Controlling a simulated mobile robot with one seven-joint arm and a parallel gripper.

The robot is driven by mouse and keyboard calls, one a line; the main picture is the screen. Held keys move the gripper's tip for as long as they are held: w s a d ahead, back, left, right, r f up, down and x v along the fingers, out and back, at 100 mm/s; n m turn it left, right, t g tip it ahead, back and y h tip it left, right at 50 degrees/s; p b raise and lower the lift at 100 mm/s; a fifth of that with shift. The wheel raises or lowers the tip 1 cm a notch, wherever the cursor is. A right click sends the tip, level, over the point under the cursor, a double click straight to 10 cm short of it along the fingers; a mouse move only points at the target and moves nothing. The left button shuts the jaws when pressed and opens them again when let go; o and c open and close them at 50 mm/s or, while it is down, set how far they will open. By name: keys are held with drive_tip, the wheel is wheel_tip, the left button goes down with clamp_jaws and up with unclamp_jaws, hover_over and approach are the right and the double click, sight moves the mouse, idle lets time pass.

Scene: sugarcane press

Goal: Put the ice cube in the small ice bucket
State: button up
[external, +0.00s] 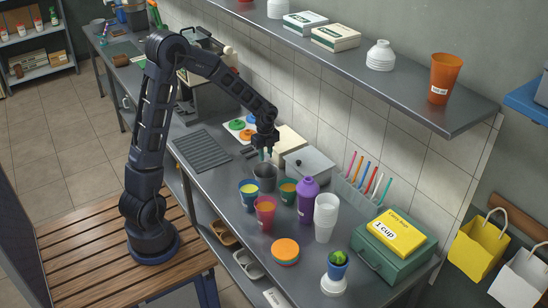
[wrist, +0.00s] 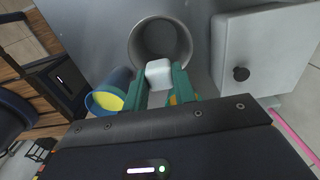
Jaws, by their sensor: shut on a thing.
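In the wrist view, a white ice cube (wrist: 159,73) sits between the green fingertips of my gripper (wrist: 160,85), which is shut on it. The small ice bucket (wrist: 134,40) is a grey round metal container, and the cube overlaps its near rim in this view. In the external view, my gripper (external: 266,155) points down just above the bucket (external: 264,184). The cube is too small to make out clearly there. From these views I cannot tell the exact height of the cube over the rim.
A blue cup with yellow contents (wrist: 108,99) stands close beside the bucket. A light-grey lidded box (external: 310,165) is on its other side. A purple bottle (external: 307,200), white stacked cups (external: 326,217) and a magenta cup (external: 265,214) stand nearby. A shelf (external: 400,90) runs above the counter.

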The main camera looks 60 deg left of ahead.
sight(266, 168)
drive_tip(key=shift+f, duration=4.05)
drive_tip(key=o, duration=1)
drive_tip(key=shift+r, duration=0.1)
drive_tip(key=shift+r, duration=3.45)
